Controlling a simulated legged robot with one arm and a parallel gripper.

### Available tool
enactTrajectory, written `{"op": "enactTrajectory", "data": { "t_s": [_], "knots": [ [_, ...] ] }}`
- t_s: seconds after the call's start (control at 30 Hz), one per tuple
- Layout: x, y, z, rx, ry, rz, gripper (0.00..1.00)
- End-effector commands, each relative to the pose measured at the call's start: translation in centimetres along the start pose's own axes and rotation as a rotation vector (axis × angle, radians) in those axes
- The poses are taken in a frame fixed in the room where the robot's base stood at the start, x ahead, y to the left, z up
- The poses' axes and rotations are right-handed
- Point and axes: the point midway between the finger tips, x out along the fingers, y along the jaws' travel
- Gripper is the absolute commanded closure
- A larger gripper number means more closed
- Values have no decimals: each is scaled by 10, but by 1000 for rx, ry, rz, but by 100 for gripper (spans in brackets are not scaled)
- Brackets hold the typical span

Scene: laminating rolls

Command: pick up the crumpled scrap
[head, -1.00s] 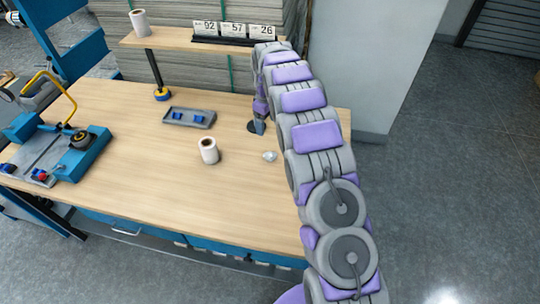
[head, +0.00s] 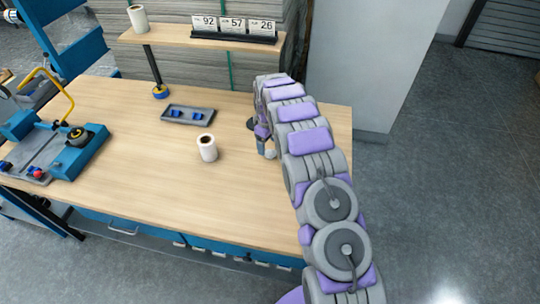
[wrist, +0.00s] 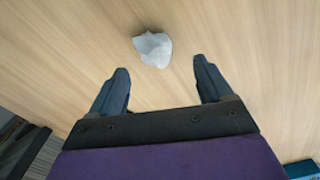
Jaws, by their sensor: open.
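The crumpled scrap (wrist: 153,49) is a small whitish wad on the wooden tabletop. In the wrist view it lies just beyond my fingertips, roughly centred between them and not touching either. My gripper (wrist: 160,78) is open and empty, with its two dark fingers spread apart. In the head view my gripper (head: 266,150) is low over the right part of the table, beside the scrap (head: 271,154), which is partly hidden by my arm.
A white roll (head: 207,148) stands on the table (head: 130,180) left of my gripper. A grey tray with blue pieces (head: 188,115) lies farther back. A blue device (head: 65,150) is at the left. A shelf (head: 170,34) spans the back.

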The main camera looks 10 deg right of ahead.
Motion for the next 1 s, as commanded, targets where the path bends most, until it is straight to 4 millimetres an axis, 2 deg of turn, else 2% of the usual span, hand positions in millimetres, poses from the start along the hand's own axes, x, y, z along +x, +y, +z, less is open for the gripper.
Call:
{"op": "enactTrajectory", "data": {
  "t_s": [0.4, 0.63, 1.0],
  "knots": [
    [48, 7, 9, 1, -1, -2, 20],
    [48, 7, 8, 1, 0, 0, 20],
    [49, 7, 8, 1, 0, 0, 56]
  ]
}}
